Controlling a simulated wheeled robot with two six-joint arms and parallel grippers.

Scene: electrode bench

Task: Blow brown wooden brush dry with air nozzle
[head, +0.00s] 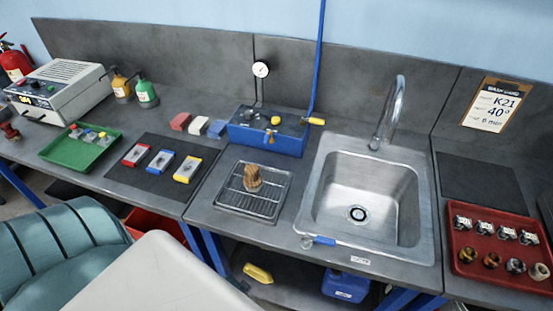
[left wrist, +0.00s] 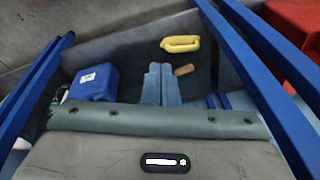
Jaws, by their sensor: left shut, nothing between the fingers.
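The brown wooden brush (head: 253,178) stands on the metal grate of a dark tray (head: 235,204), left of the sink. The air nozzle appears to be the yellow-tipped piece (head: 316,121) by the blue hose (head: 320,60), at the right end of the blue box (head: 265,140). Neither gripper shows in the head view. In the left wrist view my left gripper (left wrist: 160,70) is shut and empty, pointing toward the space under the bench. A small brown piece (left wrist: 184,70) shows beside its fingertips; I cannot tell what it is. My right gripper is not in view.
The steel sink (head: 365,200) has a faucet (head: 390,112) behind it. A red tray (head: 500,245) of parts is at right, a green tray (head: 80,147) at left. A teal chair (head: 60,245) stands in front. Below are a yellow object (left wrist: 181,44) and blue canister (left wrist: 93,83).

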